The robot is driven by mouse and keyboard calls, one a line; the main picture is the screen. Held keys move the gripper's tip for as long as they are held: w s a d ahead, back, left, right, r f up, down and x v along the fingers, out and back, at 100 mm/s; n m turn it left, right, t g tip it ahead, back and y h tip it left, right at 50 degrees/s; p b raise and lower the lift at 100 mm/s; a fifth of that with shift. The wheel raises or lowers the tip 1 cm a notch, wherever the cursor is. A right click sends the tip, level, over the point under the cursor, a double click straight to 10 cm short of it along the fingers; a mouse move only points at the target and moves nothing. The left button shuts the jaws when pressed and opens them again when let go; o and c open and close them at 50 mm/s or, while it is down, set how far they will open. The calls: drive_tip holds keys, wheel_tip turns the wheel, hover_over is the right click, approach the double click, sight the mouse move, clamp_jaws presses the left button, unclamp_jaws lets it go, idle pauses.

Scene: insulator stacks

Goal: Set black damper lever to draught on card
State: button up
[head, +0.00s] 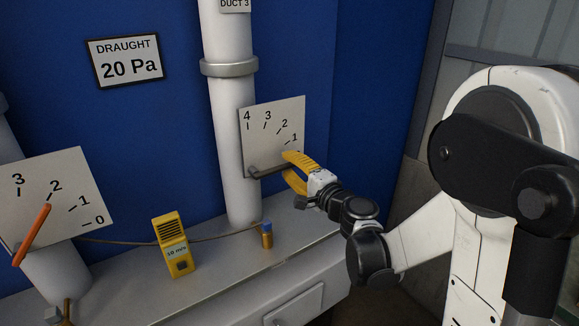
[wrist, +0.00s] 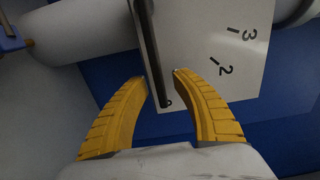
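The black damper lever (head: 268,171) lies across the white scale plate (head: 262,130) on the right-hand pipe, pointing right, below the 1 mark; the 0 area is mostly covered by a yellow finger. The card (head: 126,60) on the blue wall reads DRAUGHT 20 Pa. My gripper (head: 291,172) is at the lever's free end. In the wrist view the lever (wrist: 149,45) passes between the two yellow fingertips (wrist: 160,77), with a gap to the right finger; contact with the left one is unclear. The plate (wrist: 208,60) shows 2 and 3 there.
A second plate (head: 70,180) with an orange lever (head: 32,236) near 2 is at left. A yellow meter (head: 173,246) reading 10 m/s and a small brass fitting with a blue top (head: 266,236) stand on the grey ledge (head: 215,270). The pipe (head: 236,150) is beside the lever.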

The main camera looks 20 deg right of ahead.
drive_tip(key=shift+c, duration=0.5)
clamp_jaws()
